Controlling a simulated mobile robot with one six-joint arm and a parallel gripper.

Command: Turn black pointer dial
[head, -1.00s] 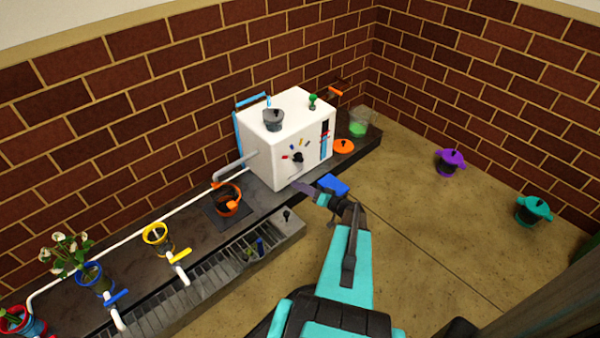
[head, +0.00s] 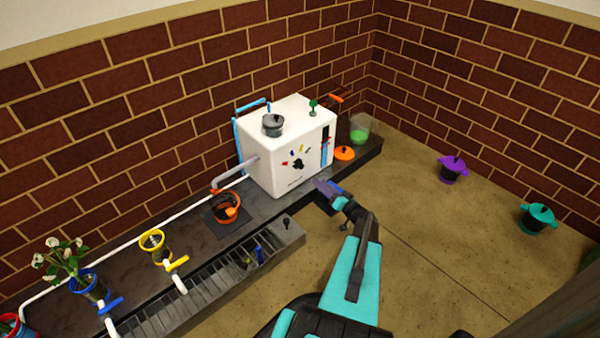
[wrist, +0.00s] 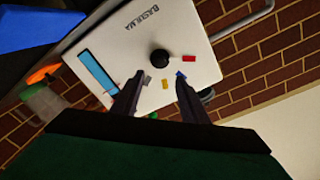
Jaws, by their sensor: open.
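The black pointer dial (head: 298,163) sits on the front face of the white machine (head: 279,180), with small coloured marks around it. In the wrist view the dial (wrist: 160,59) is a round black knob, with red, blue, yellow and grey marks near it. My gripper (head: 322,184) is in front of the machine, to the lower right of the dial in the head view. In the wrist view my gripper (wrist: 160,80) is open, its two dark fingers apart and empty. The dial appears just beyond the fingertips, between their lines; I cannot tell the exact gap.
A grey pot (head: 273,125) and a small green-topped lever (head: 313,107) are on the machine's top. An orange pot (head: 226,208) stands left, under the spout. An orange lid (head: 344,153) and a glass with green liquid (head: 361,130) are right.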

